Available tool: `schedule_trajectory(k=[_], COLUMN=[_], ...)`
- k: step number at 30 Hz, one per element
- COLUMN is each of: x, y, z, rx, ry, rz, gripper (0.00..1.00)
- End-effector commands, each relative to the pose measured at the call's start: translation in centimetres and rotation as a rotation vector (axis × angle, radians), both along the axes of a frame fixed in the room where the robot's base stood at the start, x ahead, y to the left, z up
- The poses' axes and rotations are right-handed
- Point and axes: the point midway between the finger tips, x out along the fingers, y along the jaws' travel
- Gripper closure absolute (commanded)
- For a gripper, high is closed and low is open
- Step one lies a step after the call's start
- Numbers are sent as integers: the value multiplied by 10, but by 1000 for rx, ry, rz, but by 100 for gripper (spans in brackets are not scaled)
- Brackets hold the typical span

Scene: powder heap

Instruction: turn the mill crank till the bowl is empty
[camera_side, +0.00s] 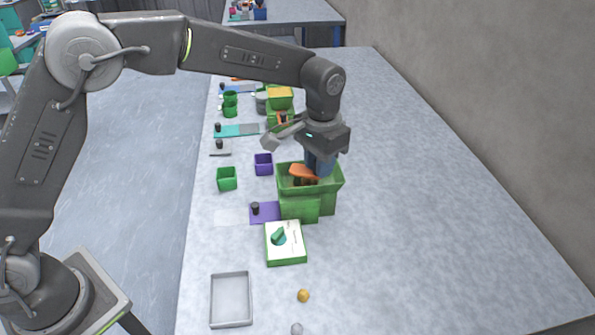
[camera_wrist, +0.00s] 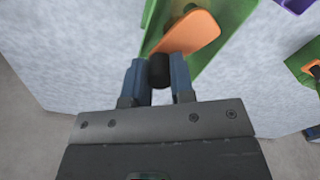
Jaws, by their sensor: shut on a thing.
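The green mill (camera_side: 299,208) stands on the table in the side view, with a wide flared top. Its orange crank (camera_side: 302,171) lies at the top and also shows in the wrist view (camera_wrist: 190,35). My gripper (camera_side: 318,168) points down at the mill from above. In the wrist view my gripper (camera_wrist: 158,75) has its two blue fingers shut on a black knob (camera_wrist: 160,72) beside the orange crank. The inside of the mill's top is mostly hidden by the crank and my fingers, so I cannot tell what the bowl holds.
A green-and-white box (camera_side: 286,255) is in front of the mill. A purple slide plate (camera_side: 266,213), a green cup (camera_side: 227,179) and a purple cup (camera_side: 263,164) are to its left. A grey tray (camera_side: 231,324) is nearer. The table's right side is clear.

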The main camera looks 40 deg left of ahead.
Motion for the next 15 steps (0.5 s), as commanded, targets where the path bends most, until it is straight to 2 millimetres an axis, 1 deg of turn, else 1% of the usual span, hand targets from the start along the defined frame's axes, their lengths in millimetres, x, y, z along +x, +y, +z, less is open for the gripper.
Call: schedule_trajectory(k=[3,7,11,15], x=[-8,-12,-17,-27], y=[-2,-3,-2,0], z=[2,2,2,2], rx=[-1,-1,-1,0], ry=[-4,-4,-4,-4], rz=[1,1,0,0], gripper=[100,100,100,100])
